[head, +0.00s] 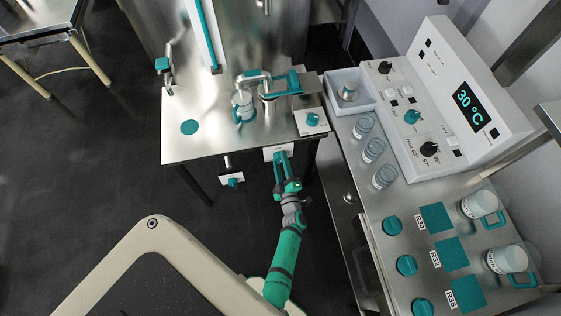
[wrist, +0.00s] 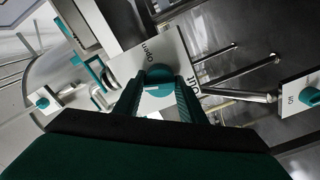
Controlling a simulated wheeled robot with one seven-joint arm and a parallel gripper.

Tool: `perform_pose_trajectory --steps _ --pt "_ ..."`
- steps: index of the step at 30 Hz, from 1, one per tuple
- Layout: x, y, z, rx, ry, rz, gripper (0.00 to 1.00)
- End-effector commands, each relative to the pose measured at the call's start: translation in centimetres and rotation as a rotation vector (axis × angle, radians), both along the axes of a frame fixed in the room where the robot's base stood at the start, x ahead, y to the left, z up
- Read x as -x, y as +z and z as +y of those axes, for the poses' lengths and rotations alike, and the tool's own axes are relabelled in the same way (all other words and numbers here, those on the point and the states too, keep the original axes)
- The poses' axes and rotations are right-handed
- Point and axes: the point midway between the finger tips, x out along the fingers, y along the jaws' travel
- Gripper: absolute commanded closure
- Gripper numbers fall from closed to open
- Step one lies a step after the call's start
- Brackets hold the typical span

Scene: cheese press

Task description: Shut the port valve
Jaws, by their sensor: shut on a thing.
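The port valve is a round teal knob (wrist: 159,74) on a white plate (wrist: 126,62) marked "Open" and "Shut" in the wrist view. My gripper (wrist: 160,88) is shut on the knob, with one finger on each side. A pale mark shows on the knob between the fingers, but I cannot tell which word it points to. In the head view, my gripper (head: 283,163) is at the white plate (head: 272,151) on the table's front edge, and it hides the knob.
Another teal knob on a white plate (head: 232,180) sits left under the table edge, and one (head: 313,119) sits on the steel table (head: 190,152). A teal-handled jug (head: 243,105) stands on the table. A control panel (head: 440,105) and side bench with beakers are at right.

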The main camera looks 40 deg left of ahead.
Motion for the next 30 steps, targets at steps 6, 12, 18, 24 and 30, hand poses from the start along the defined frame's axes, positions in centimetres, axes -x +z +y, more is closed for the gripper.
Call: perform_pose_trajectory --steps 6,12,18,24,30 --pt "0.15 -0.03 0.06 0.106 0.002 -0.124 0.86" --pt "0.16 -0.04 0.07 0.172 0.003 -0.203 0.86" --pt "0.17 -0.04 0.08 0.209 0.003 -0.246 0.86" --pt "0.19 -0.05 0.08 0.222 0.004 -0.260 0.86" --pt "0.20 -0.06 0.09 0.223 0.004 -0.261 0.86"
